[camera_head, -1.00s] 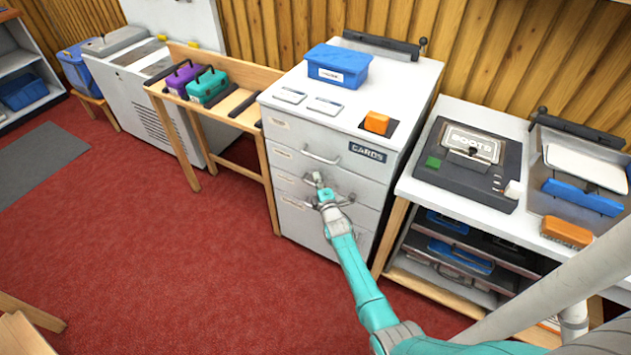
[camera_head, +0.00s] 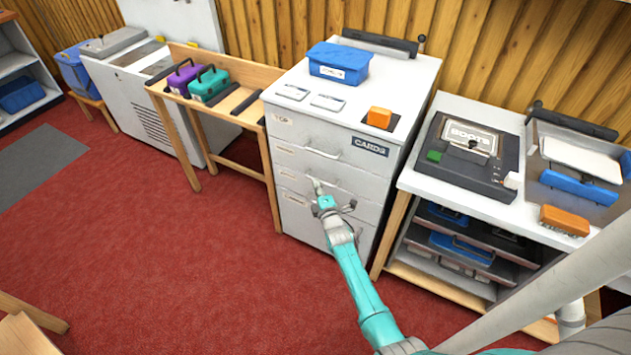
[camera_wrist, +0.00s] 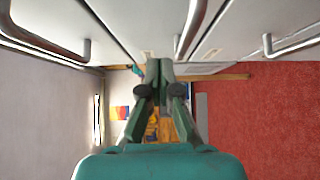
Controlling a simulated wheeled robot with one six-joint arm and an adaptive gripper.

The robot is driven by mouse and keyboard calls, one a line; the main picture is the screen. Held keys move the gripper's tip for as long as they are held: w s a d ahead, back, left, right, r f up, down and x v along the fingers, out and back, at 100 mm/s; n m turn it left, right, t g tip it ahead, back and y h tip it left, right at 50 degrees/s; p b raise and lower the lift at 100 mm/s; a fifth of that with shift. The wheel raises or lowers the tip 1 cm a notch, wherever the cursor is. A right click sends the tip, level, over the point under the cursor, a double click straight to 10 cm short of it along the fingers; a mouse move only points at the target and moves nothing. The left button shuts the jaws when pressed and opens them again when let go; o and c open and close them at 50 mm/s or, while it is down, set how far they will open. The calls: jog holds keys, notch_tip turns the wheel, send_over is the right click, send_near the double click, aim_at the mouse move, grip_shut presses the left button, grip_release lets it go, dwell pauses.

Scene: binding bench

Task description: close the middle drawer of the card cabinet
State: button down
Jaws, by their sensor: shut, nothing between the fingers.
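The white card cabinet (camera_head: 400,100) stands in the middle of the head view, with a "CARDS" label and stacked drawers with metal handles. Its middle drawer (camera_head: 350,178) looks flush or nearly flush with the drawers around it; a small gap cannot be ruled out. My gripper (camera_head: 318,189) is shut and empty in front of the middle drawer, close to its handle, and hides part of the front. In the wrist view, the shut fingertips (camera_wrist: 160,66) are just below the central handle (camera_wrist: 190,30). I cannot tell whether they touch it.
A blue box (camera_head: 340,63) and an orange block (camera_head: 379,117) sit on the cabinet top. A wooden stand (camera_head: 235,105) with purple and teal cases is at left. A white bench (camera_head: 415,182) with a "BOOTS" device is at right.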

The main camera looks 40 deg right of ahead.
jog(key=v, duration=0.8)
jog(key=shift+a, duration=0.15)
jog(key=s+a+r+m+y, duration=0.1)
jog(key=s+a+m+y, duration=0.15)
jog(key=s+a, duration=0.85)
jog(key=s+a+m+y, duration=0.2)
jog(key=s+a+m, duration=0.2)
jog(key=s+a, duration=0.7)
jog(key=s+a+r+m+y, duration=0.1)
jog(key=s+a+r+m, duration=0.1)
jog(key=s+r, duration=0.7)
jog(key=s+a+r+m+g+y, duration=0.1)
jog(key=s+r+m, duration=0.3)
jog(key=s+r, duration=0.5)
jog(key=s+a+y, duration=0.1)
jog(key=s, duration=0.1)
jog(key=shift+s+a+g, duration=0.3)
jog(key=shift+s+a, duration=0.05)
